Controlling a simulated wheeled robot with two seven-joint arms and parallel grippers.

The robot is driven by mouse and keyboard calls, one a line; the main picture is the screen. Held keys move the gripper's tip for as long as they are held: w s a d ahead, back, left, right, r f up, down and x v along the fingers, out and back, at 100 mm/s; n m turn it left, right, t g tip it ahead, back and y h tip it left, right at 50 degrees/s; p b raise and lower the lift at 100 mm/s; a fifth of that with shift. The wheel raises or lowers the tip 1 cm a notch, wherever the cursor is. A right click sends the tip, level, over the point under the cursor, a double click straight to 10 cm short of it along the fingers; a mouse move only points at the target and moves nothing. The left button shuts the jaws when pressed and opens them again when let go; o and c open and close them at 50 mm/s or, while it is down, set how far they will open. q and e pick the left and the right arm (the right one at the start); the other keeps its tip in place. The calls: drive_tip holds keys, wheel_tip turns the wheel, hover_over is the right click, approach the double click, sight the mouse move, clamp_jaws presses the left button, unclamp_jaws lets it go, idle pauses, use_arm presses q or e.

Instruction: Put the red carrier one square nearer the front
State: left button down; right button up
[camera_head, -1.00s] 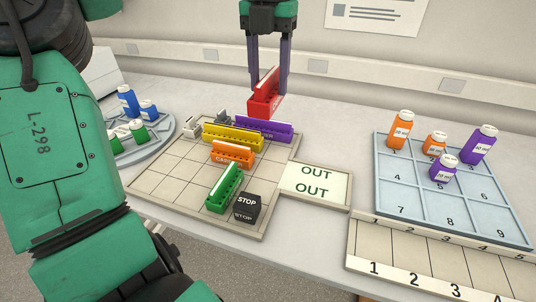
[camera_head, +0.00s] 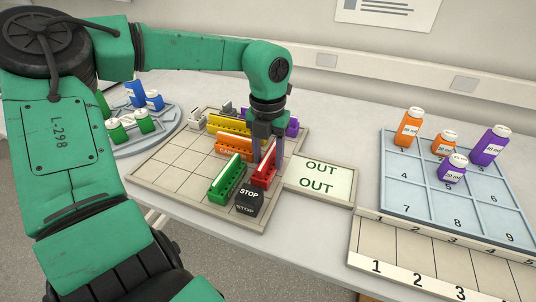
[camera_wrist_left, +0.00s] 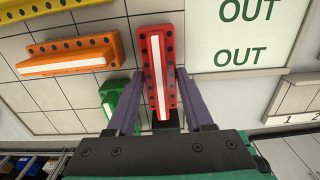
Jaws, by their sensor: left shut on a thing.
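The red carrier (camera_head: 264,168) is at the right side of the square-marked board (camera_head: 165,172), beside the OUT plate and just behind the black STOP block (camera_head: 249,199). My left gripper (camera_head: 268,160) comes down from above and is shut on the red carrier. In the left wrist view the red carrier (camera_wrist_left: 158,75) lies lengthwise between the two purple fingers (camera_wrist_left: 155,100). I cannot tell if its underside touches the board. The green carrier (camera_head: 227,178) stands to its left, and the orange carrier (camera_head: 235,145) behind and left. My right gripper is not in view.
The yellow carrier (camera_head: 229,125) and the purple carrier (camera_head: 292,127) stand at the back of the board. The OUT plate (camera_head: 318,180) joins its right edge. A numbered bottle tray (camera_head: 463,215) is at right, a round rack (camera_head: 150,140) at left. The board's left front squares are clear.

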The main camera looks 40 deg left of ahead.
sight(268, 155)
use_arm(q)
drive_tip(key=shift+d+f, duration=0.1)
drive_tip(key=shift+f, duration=0.05)
drive_tip(key=shift+c, duration=1.4)
unclamp_jaws()
drive_tip(key=shift+r, duration=0.4)
wheel_tip(268, 155, up, 12)
drive_tip(key=shift+f, duration=0.15)
